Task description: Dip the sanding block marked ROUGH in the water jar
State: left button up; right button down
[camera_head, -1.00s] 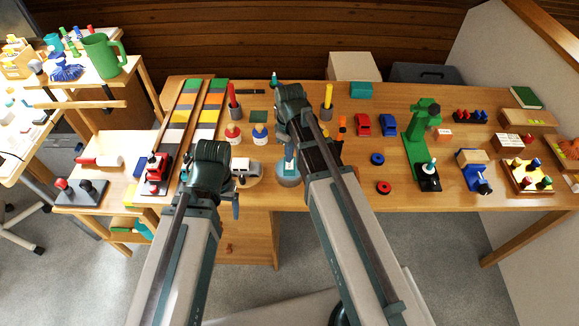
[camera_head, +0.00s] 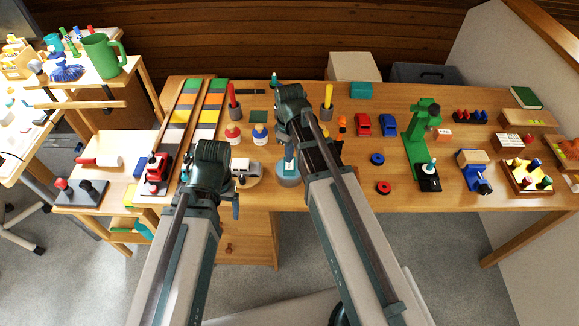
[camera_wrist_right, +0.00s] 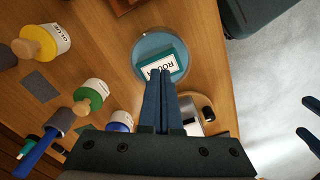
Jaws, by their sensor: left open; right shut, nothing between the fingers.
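The water jar (camera_wrist_right: 142,49) is round and open-topped, with blue inside, in the right wrist view. It also shows in the head view (camera_head: 289,181), at the desk's front edge. A teal block (camera_wrist_right: 167,61) with a white label reading ROUGH lies within the jar's rim. How deep it sits I cannot tell. My right gripper (camera_wrist_right: 160,73) is shut and empty, its fingertips over the jar and close to the block, covering part of it. Whether they touch the block I cannot tell. My left gripper (camera_wrist_right: 311,121) is open and empty, off the desk's front edge.
A white and dark object (camera_head: 246,170) is left of the jar. Red (camera_head: 383,187) and blue (camera_head: 377,158) rings lie to the right.

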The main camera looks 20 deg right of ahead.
pick_arm(q)
jog(key=shift+f+b, duration=0.85)
pick_arm(e)
jog(key=shift+f, duration=0.85)
pick_arm(q)
jog(key=shift+r, duration=0.2)
pick_arm(e)
jog(key=shift+r, duration=0.2)
pick_arm(q)
notch_tip(320, 180, up, 7)
jog(key=p, duration=0.7)
pick_arm(e)
notch_tip(320, 180, up, 7)
jog(key=shift+f, duration=0.15)
pick_arm(q)
jog(key=shift+f, duration=0.15)
